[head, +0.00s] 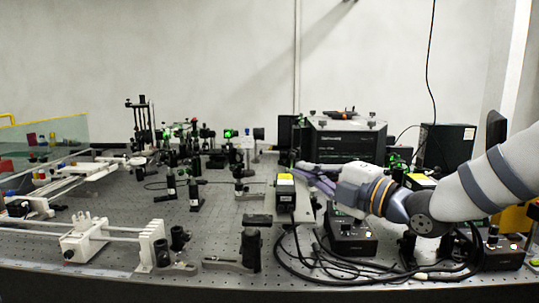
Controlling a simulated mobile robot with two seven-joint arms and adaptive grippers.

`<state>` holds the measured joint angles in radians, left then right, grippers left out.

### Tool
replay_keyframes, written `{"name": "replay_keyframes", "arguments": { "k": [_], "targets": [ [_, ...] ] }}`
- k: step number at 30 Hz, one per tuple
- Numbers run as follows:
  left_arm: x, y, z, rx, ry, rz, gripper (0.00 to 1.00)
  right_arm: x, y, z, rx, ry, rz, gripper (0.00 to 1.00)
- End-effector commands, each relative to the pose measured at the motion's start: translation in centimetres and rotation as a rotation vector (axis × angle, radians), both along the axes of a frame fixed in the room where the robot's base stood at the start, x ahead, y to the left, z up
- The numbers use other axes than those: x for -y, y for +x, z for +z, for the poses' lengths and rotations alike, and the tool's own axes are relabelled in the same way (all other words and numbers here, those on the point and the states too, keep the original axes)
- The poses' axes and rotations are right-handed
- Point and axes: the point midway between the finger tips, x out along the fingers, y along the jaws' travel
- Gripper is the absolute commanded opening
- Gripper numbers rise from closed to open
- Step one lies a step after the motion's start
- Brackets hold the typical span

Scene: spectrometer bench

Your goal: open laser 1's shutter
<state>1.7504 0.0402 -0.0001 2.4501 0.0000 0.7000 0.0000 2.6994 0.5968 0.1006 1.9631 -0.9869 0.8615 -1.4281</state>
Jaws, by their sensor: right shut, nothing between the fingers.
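My right arm comes in from the right, and my right gripper (303,170) is shut and empty. Its fingertips are just above and behind a small black laser-like box with a yellow label (285,188). I cannot tell whether they touch anything. A second box with a yellow label (420,181) is partly hidden beside my right arm. No readable mark shows which one is laser 1, and the shutter is too small to make out. My left gripper is not in view.
A large black spectrometer box (345,146) stands behind my right gripper. Control boxes with knobs (350,243) and loose black cables (310,268) lie at the front right. Several optics posts (195,190) fill the middle. White rails (108,228) stand at the left.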

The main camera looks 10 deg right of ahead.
Motion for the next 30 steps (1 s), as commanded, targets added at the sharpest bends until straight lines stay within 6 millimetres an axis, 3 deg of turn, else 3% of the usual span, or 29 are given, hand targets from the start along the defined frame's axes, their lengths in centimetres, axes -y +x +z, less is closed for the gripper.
{"name": "replay_keyframes", "arguments": {
  "k": [14, 27, 30],
  "targets": [
    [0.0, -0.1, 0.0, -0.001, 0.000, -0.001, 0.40, -0.6, 0.8, -0.1, -0.002, -0.002, 0.002, 0.00],
    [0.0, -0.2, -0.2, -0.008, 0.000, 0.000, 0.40, -5.3, 8.8, 0.3, -0.005, 0.001, 0.001, 0.00],
    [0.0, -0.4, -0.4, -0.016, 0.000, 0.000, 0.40, -3.2, 9.1, 0.1, -0.006, 0.004, -0.004, 0.00]
  ]
}}
